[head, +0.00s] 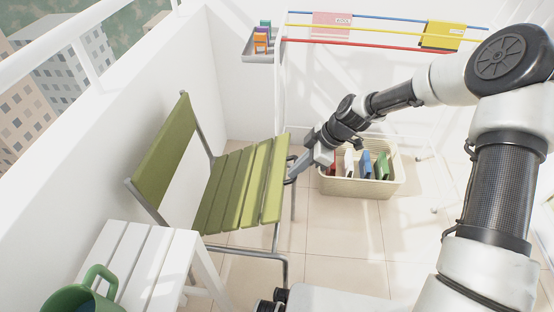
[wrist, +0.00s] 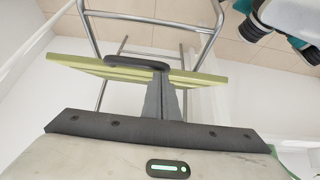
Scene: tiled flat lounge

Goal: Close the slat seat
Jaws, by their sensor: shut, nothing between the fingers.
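The slat seat (head: 240,185) is the green slatted seat of a grey metal folding chair. It is folded down, roughly level, with its green backrest (head: 163,142) upright behind it on the left. In the wrist view the seat (wrist: 205,78) shows nearly edge-on, with the chair's metal tubes above it in the picture. A dark handle-like bar (wrist: 130,62) lies along the seat's edge. My gripper (head: 291,178) is at the seat's right edge. In the wrist view its fingers (wrist: 163,85) are together, with the tips at the bar. Whether they touch it is hard to tell.
A cream basket (head: 362,187) with several coloured items sits on the tiles right of the chair. A drying rack (head: 375,45) and a small shelf (head: 262,57) are behind.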

